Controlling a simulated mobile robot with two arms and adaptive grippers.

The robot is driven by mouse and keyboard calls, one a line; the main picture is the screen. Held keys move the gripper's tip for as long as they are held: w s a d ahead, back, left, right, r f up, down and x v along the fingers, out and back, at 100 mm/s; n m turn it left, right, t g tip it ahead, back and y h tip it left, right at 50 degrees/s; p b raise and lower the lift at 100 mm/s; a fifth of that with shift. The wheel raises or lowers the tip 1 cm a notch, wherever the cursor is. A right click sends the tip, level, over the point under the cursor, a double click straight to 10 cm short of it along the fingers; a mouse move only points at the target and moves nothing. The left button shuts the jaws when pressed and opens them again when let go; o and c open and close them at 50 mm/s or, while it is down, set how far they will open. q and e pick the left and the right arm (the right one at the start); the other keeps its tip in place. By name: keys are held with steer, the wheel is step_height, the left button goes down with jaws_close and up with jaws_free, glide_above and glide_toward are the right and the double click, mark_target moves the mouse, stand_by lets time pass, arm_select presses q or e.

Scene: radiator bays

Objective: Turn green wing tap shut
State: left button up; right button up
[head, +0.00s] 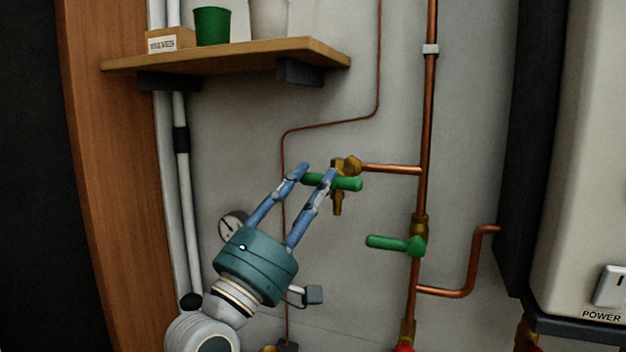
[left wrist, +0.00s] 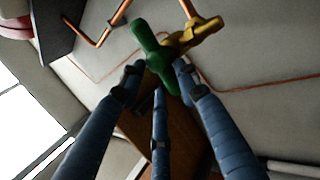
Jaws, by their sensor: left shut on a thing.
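The green wing tap (head: 348,184) is a green bar-like handle on a brass valve body (head: 347,165), joined to a short copper branch pipe. The bar lies roughly level in the head view. My left gripper (head: 318,174) reaches up from the lower left and is shut on the green wing tap, its blue fingers around the left part of the bar. In the left wrist view the green wing (left wrist: 147,40) stands out past the fingers, with the brass body (left wrist: 197,36) beside it. The fingers hide part of the handle. My right gripper is not in view.
A second green lever handle (head: 392,243) sits on the vertical copper pipe (head: 430,120), to the lower right. A round gauge (head: 232,226) is behind my left gripper. A wooden shelf (head: 230,57) with a green cup (head: 212,26) is above. A white boiler (head: 590,160) stands at right.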

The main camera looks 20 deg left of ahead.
arm_select(q)
steer(key=shift+w+f+n+y, duration=0.1)
steer(key=shift+f+n+y, duration=0.2)
steer(key=shift+n+y, duration=0.4)
steer(key=o, duration=0.9)
steer(key=shift+o, duration=0.6)
steer(key=shift+a, duration=0.25)
steer(key=shift+d+r, duration=0.1)
steer(key=shift+d, duration=0.05)
steer(key=v, duration=0.7)
steer(key=shift+f, duration=0.25)
